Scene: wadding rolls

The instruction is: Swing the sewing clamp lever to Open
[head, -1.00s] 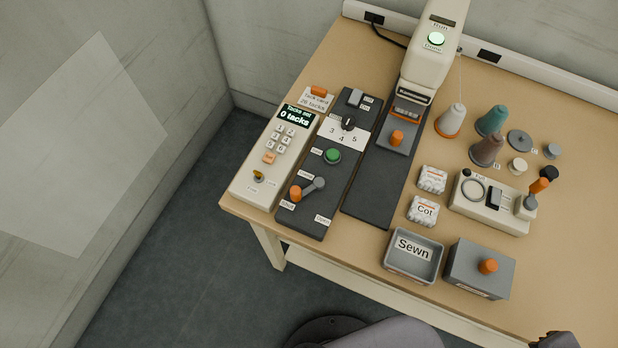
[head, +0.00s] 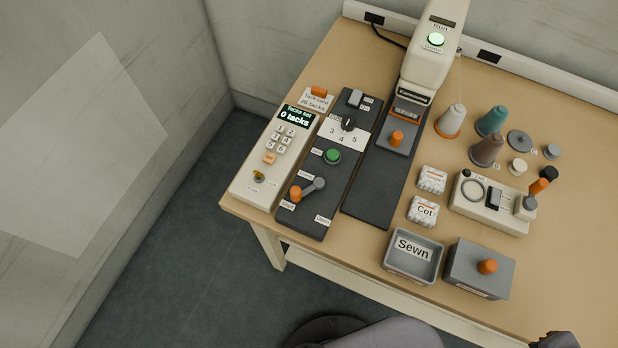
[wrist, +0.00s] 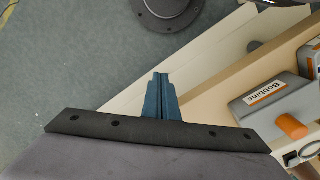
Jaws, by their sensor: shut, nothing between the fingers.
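The clamp lever (head: 308,188) lies on the dark control panel left of the sewing machine. Its orange knob (head: 295,193) is at the left end, close to the Shut label (head: 288,205). The grey pivot is at the right end. The Open label (head: 322,220) is lower right of the knob, with no lever over it. My gripper (wrist: 161,76) shows in the wrist view with its blue fingers shut and empty, above the table's front edge and the floor. The lever is not in the wrist view. The fingers cannot be made out in the head view.
A keypad unit (head: 257,187) stands left of the panel; a green button (head: 332,156) and a dial (head: 348,123) sit above the lever. The Sewn tray (head: 388,262) and a grey box with an orange knob (head: 487,266) stand to the right. Floor is clear at the table's front left.

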